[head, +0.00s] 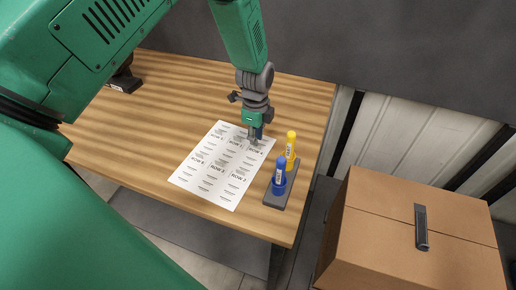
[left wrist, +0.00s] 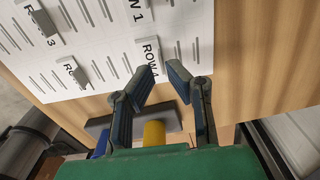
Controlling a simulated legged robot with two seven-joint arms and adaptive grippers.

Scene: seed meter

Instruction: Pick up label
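A white sheet of printed labels (head: 222,165) lies on the wooden table, with row names and short text lines. In the left wrist view, the ROW 4 label (left wrist: 150,67) sits near the sheet's edge with a small grey tab (left wrist: 148,47) on it. My left gripper (head: 255,139) is over the sheet's far right corner, pointing down. In the left wrist view its two fingers (left wrist: 163,78) are apart with nothing between them, just beside the ROW 4 label. Whether the fingertips touch the sheet cannot be told. My right gripper is not in view.
A yellow marker (head: 291,147) and a blue marker (head: 279,177) stand in a grey holder (head: 283,198) right of the sheet. A cardboard box (head: 400,255) with a black item (head: 421,227) on top is beyond the table's right edge. A dark object (head: 124,82) lies far left.

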